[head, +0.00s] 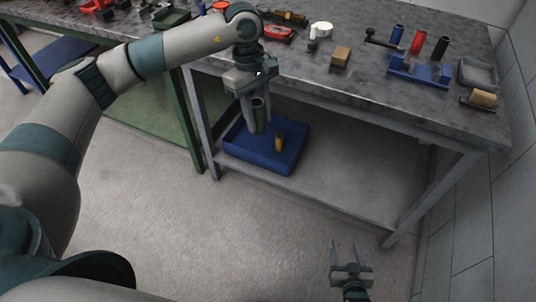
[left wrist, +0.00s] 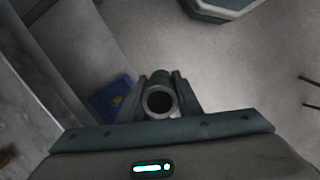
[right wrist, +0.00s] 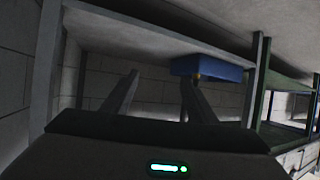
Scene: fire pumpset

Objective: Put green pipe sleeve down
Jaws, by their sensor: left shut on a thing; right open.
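The green pipe sleeve (head: 259,113) is a short dark green tube, held upright between the fingers of my left gripper (head: 256,118) in front of the workbench. In the left wrist view my left gripper (left wrist: 160,103) is shut on the sleeve (left wrist: 160,98), and its open round end faces the camera. In the head view the sleeve overlaps the blue bin on the lower shelf; the gap between them is hard to judge. My right gripper (head: 347,254) is open and empty, low over the floor; its parted fingers also show in the right wrist view (right wrist: 155,97).
The blue bin (head: 235,147) holds a yellow and dark piece (head: 279,142) and stands at the left of the lower shelf (head: 330,188). The bench top (head: 370,85) carries a blue rack (head: 420,72), a grey tray (head: 478,73) and brown blocks (head: 341,56). The shelf right of the bin is clear.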

